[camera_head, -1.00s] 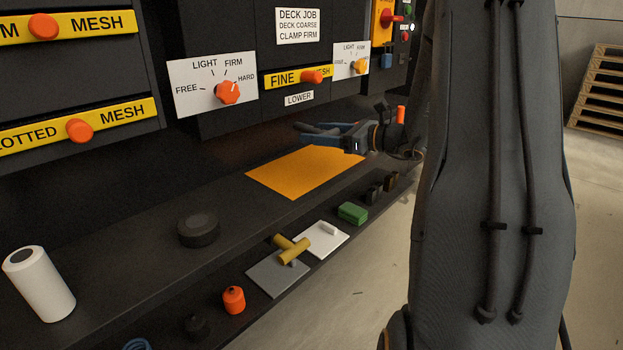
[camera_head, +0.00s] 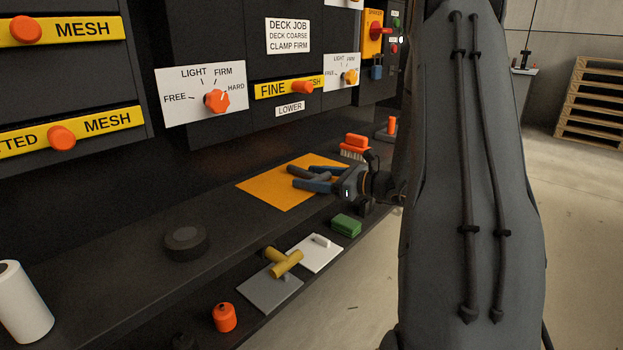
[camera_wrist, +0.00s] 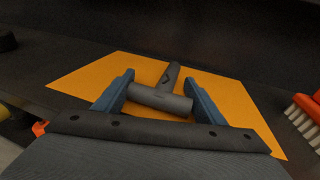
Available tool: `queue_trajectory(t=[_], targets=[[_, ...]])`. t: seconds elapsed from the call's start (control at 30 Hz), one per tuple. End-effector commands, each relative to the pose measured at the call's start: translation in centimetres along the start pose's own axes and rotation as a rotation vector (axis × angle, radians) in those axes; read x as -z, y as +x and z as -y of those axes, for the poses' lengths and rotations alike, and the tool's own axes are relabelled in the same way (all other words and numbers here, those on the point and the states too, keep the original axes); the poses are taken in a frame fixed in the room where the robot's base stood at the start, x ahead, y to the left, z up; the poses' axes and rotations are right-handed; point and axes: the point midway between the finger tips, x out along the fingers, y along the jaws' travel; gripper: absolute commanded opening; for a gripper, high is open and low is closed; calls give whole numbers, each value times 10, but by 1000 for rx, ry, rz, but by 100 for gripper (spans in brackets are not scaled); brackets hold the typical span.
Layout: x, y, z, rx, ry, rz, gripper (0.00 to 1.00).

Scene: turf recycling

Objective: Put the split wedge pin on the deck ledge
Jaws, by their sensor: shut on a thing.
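My gripper (camera_head: 318,176) is shut on a dark grey T-shaped piece, which I take to be the split wedge pin (camera_head: 305,173). In the wrist view, its thick round bar (camera_wrist: 160,98) lies crosswise between the blue fingers of my gripper (camera_wrist: 158,88), and a narrower arm points away. The orange patch (camera_head: 265,190) lies on the long dark deck ledge (camera_head: 120,263). The pin is over the patch; I cannot tell whether it touches it.
An orange brush (camera_head: 355,145) stands just beyond the patch. A dark puck (camera_head: 185,243) and a white roll (camera_head: 22,305) sit on the ledge. A lower shelf holds a green block (camera_head: 346,225), a white plate (camera_head: 316,256) and an orange canister (camera_head: 224,317).

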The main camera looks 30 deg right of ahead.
Motion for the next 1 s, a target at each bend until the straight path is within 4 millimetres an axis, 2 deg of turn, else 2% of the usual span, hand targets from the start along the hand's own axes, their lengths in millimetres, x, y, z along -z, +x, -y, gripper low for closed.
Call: queue_trajectory(t=[0.2,0.23,0.3,0.33,0.67,0.83,1.0], targets=[[2,0,0,0,0,1,23],[2,0,0,0,0,0,69],[2,0,0,0,0,0,81],[2,0,0,0,0,0,83],[-1,0,0,0,-1,0,83],[-1,-21,1,4,1,-1,83],[-2,-56,2,5,-1,0,83]])
